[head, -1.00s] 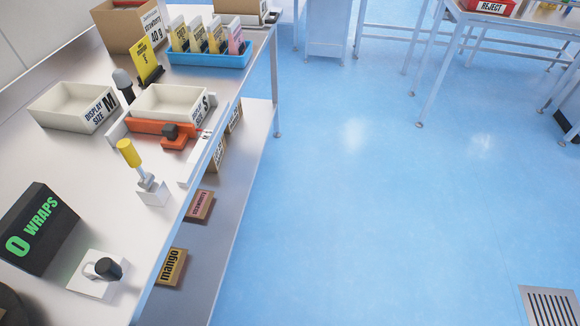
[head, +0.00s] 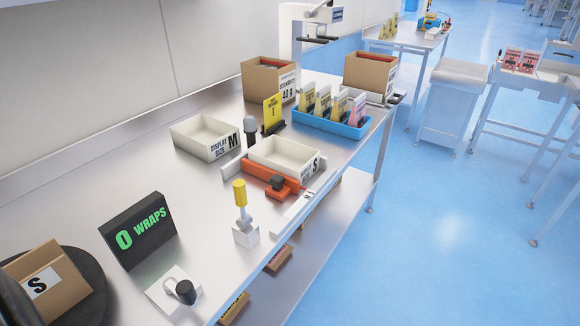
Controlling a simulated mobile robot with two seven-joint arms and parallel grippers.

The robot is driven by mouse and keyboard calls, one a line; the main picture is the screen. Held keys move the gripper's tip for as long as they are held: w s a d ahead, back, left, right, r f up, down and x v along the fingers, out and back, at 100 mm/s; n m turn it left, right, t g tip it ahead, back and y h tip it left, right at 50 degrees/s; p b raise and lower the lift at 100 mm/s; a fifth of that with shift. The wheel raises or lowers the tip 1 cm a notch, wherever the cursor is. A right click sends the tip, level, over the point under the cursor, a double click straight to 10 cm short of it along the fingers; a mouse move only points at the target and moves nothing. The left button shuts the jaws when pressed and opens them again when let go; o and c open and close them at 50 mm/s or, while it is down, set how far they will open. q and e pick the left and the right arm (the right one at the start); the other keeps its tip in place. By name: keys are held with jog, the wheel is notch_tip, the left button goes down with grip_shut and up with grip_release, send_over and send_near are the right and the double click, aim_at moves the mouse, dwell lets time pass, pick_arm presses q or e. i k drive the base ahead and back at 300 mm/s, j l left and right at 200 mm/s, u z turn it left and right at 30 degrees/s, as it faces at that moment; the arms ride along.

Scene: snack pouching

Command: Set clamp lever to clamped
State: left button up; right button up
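A lever with a yellow grip (head: 240,193) stands nearly upright on a small white block (head: 246,235) near the front edge of the steel bench. It looks like the clamp lever, but I see no label on it. Behind it, an orange bar (head: 262,178) with a black knob (head: 277,182) lies along the near side of a cream tray marked DISPLAY SIZE S (head: 283,153). Whether the bar touches the tray is too small to tell. Neither of my grippers is in view.
A black sign reading 0 WRAPS (head: 139,229), a white plate with a black-knobbed crank (head: 166,300) and a carton marked S (head: 55,280) on a dark round platform are nearer. A size M tray (head: 206,136) and blue pouch rack (head: 330,121) stand farther back.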

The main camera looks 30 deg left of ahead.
aim_at(238, 185)
jog(key=u, duration=1.3)
